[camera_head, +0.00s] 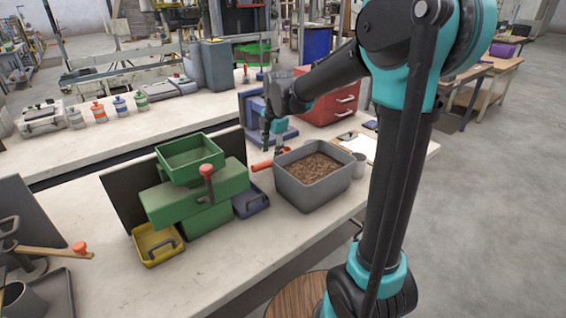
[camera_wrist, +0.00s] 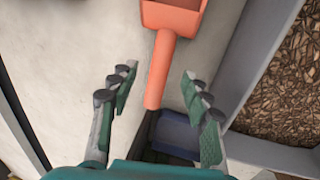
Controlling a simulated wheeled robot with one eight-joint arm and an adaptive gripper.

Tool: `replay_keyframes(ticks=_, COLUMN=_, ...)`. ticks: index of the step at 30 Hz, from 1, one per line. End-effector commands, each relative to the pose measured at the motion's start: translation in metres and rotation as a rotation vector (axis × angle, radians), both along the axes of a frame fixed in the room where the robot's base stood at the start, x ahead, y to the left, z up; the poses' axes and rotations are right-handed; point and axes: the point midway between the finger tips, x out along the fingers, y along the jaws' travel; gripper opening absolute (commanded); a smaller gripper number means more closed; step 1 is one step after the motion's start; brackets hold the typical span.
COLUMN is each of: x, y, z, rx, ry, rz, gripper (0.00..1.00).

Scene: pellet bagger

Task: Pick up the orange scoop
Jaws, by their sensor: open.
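The orange scoop (camera_head: 262,166) lies on the white bench, just left of the grey bin of brown pellets (camera_head: 312,204). In the wrist view the scoop (camera_wrist: 160,68) shows its handle towards me, and its square pan at the top edge. My gripper (camera_head: 272,148) is low over the scoop, pointing down. In the wrist view my gripper (camera_wrist: 158,78) is open, one finger each side of the handle, with a gap on both sides. I cannot tell how far the fingertips are above the handle. Part of the scoop is hidden behind my gripper in the head view.
The bin's wall rises close to the right of my gripper. A green machine (camera_head: 195,200) with a red-knobbed lever, a blue tray (camera_head: 250,203) and a yellow tray (camera_head: 157,246) stand to the left. Red drawers (camera_head: 328,106) and a clipboard (camera_head: 357,147) are behind.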

Motion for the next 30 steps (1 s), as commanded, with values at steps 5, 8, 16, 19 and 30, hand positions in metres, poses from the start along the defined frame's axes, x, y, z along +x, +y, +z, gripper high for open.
replay_keyframes(ticks=5, x=0.001, y=0.002, z=-0.010, rx=0.000, ry=0.000, rz=0.000, gripper=0.48)
replay_keyframes(ticks=8, x=0.002, y=0.005, z=-0.021, rx=0.000, ry=0.000, rz=0.001, gripper=0.48)
replay_keyframes(ticks=16, x=0.006, y=0.011, z=-0.054, rx=0.000, ry=0.000, rz=0.000, gripper=0.48)
replay_keyframes(ticks=19, x=0.006, y=0.011, z=-0.058, rx=0.000, ry=0.000, rz=0.000, gripper=0.48)
replay_keyframes(ticks=30, x=0.006, y=0.011, z=-0.058, rx=0.000, ry=0.000, rz=0.000, gripper=0.26)
